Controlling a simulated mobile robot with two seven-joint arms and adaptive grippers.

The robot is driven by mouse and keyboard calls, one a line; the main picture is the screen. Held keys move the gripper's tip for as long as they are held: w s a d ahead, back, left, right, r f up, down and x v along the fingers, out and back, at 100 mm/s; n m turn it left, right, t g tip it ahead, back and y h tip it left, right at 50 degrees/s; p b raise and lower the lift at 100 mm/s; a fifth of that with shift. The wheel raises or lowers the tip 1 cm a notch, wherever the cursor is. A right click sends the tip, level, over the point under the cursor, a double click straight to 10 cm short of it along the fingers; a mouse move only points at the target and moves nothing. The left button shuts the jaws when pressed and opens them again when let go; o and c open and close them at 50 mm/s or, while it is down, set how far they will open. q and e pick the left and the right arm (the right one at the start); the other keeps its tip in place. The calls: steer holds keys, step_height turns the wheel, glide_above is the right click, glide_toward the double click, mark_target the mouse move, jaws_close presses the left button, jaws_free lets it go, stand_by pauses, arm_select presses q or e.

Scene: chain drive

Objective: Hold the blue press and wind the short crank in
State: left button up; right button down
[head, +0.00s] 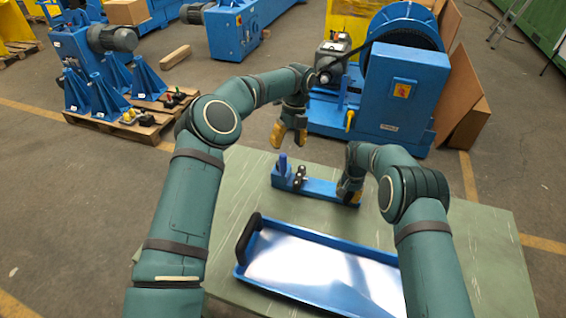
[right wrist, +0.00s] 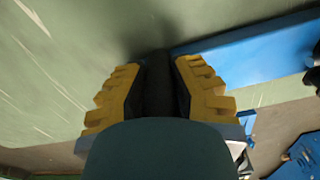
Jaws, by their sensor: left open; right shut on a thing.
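The blue press (head: 322,188) lies on the green table as a long low blue body. An upright blue post (head: 283,166) stands at its left end, with a dark fitting (head: 299,177) beside it. My left gripper (head: 288,139) is open and empty above that end, fingers pointing down and apart from the press. My right gripper (head: 350,192) is down at the right end. In the right wrist view its yellow fingers close on a dark grip (right wrist: 158,82), which appears to be the short crank, beside the blue body (right wrist: 255,50). The rest of the crank is hidden.
A blue tray (head: 318,238) with a shiny floor and a dark handle (head: 248,238) lies in front of the press. Bare green tabletop (head: 480,235) is free at the right. A blue machine (head: 402,92) stands behind the table.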

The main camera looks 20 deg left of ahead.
mark_target(283, 163)
arm_select(q)
steer(key=n+t, duration=0.1)
steer(key=n, duration=0.8)
steer(key=r+n+t, duration=0.1)
steer(key=n, duration=1.9)
steer(key=shift+w+a+r+t+h, duration=0.15)
steer(key=shift+a+r+t+h, duration=0.15)
steer(key=shift+a+t, duration=0.1)
steer(key=n, duration=0.5)
steer(key=shift+a+r+t, duration=0.2)
steer(key=shift+a+t, duration=0.1)
steer(key=shift+a, duration=0.1)
steer(key=shift+f, duration=0.35)
step_height(283, 163, down, 11)
steer(key=shift+f, duration=0.15)
jaws_close()
